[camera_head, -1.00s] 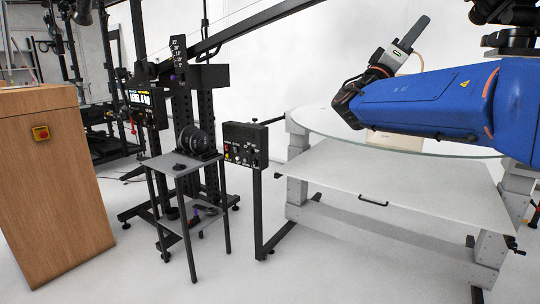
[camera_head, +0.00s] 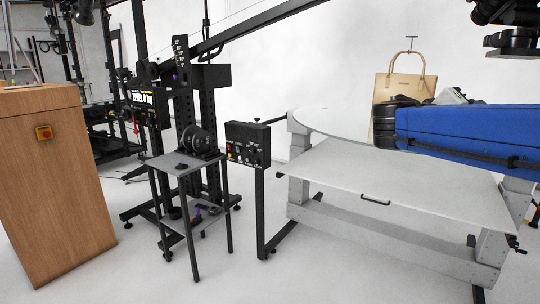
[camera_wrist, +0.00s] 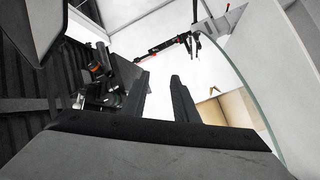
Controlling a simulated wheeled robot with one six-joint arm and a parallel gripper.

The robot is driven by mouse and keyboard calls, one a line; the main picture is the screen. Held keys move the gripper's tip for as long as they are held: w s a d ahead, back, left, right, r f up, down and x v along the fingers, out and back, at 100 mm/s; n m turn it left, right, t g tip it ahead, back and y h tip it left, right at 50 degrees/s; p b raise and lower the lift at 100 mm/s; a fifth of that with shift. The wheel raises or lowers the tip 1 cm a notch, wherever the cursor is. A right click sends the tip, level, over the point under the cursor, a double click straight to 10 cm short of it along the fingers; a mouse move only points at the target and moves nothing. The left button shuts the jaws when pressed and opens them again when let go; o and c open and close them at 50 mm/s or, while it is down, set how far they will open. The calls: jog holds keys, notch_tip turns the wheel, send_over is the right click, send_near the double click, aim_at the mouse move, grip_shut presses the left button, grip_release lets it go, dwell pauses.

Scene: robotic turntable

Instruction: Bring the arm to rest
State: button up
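My blue arm (camera_head: 470,128) reaches in from the right edge of the head view, over the glass turntable top (camera_head: 345,125). Its black wrist joint lies just in front of the handbag. My gripper (camera_wrist: 159,82) shows in the wrist view with its two dark fingers apart and nothing between them. In the head view it is mostly hidden behind the arm.
A beige handbag (camera_head: 408,86) stands upright behind my wrist joint, its base hidden. A control box (camera_head: 247,145) on a post stands left of the turntable. A small stand (camera_head: 180,163) and a wooden cabinet (camera_head: 50,180) are further left.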

jog(key=s+a+f+n+g+y, duration=0.1)
jog(key=s+f+y, duration=0.4)
jog(key=f, duration=0.5)
jog(key=s+a+f+g+y, duration=0.1)
jog(key=s+f+y, duration=0.1)
jog(key=s+f, duration=0.65)
jog(key=s+a+f+y, duration=0.4)
jog(key=a+f+y, duration=0.1)
jog(key=a+f, duration=0.3)
jog(key=s+a+f+n+y, duration=0.1)
jog(key=s+a+f+y, duration=0.4)
jog(key=a+f, duration=0.3)
jog(key=shift+a+f, duration=0.15)
jog(key=shift+f, duration=0.65)
